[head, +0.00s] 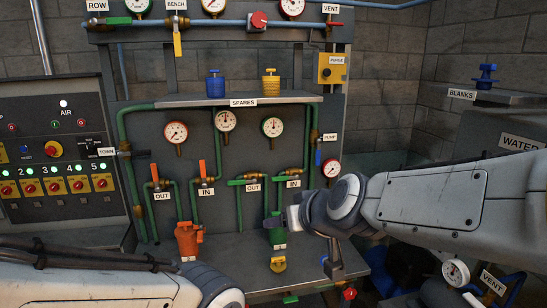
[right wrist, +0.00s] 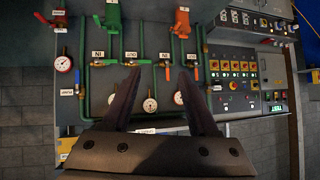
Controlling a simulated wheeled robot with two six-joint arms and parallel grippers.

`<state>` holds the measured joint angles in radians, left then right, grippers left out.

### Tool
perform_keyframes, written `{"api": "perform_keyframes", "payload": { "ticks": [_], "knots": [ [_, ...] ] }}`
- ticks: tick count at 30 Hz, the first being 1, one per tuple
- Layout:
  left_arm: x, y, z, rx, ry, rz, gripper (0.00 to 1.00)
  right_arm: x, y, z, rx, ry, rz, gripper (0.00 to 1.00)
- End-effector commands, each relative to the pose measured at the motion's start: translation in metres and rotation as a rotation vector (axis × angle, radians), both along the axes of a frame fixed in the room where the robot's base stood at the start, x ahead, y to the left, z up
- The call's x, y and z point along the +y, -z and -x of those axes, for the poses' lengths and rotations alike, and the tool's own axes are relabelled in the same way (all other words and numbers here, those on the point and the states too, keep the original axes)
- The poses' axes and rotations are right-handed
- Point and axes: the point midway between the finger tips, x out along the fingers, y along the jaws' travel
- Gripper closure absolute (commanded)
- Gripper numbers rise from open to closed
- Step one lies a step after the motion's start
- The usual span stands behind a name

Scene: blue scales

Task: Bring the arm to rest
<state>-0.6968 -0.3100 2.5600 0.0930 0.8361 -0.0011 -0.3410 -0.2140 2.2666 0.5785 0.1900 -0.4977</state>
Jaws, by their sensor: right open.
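My right arm (head: 430,200) reaches in from the right in the head view. Its gripper (head: 292,216) points at the bench panel, in front of the green pipework. In the right wrist view, which shows the panel upside down, my right gripper (right wrist: 162,100) has its two dark fingers spread, with nothing between them. My left arm (head: 90,285) lies low along the bottom left of the head view, and its gripper is out of the picture.
The panel has green pipes (head: 129,180), gauges, orange valve handles and a spares shelf (head: 180,100) with a blue valve (head: 215,84) and a yellow one (head: 270,83). An orange fitting (head: 187,240) stands low. A switch box (head: 60,150) is left; a blanks stand (head: 500,98) is right.

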Motion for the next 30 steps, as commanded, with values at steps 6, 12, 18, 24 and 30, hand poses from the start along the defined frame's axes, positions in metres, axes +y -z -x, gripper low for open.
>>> {"api": "perform_keyframes", "payload": {
  "ticks": [6, 12, 18, 24, 30],
  "knots": [
    [0.000, 0.031, 0.000, 0.000, -0.001, 0.000, 0.50, 0.030, 0.116, 0.122, 0.373, -0.232, 0.140, 0.40],
    [0.000, 0.047, 0.000, 0.000, -0.002, 0.000, 0.50, 0.001, 0.180, 0.213, 0.638, -0.319, 0.347, 0.40],
    [0.000, 0.052, 0.000, 0.000, -0.002, 0.000, 0.50, -0.024, 0.199, 0.246, 0.738, -0.326, 0.463, 0.40],
    [0.000, 0.051, 0.000, 0.000, -0.002, 0.000, 0.50, -0.025, 0.198, 0.248, 0.744, -0.325, 0.468, 0.40],
    [0.000, 0.051, 0.000, 0.000, -0.002, 0.000, 0.50, -0.025, 0.198, 0.247, 0.743, -0.324, 0.467, 0.50]
  ]
}}
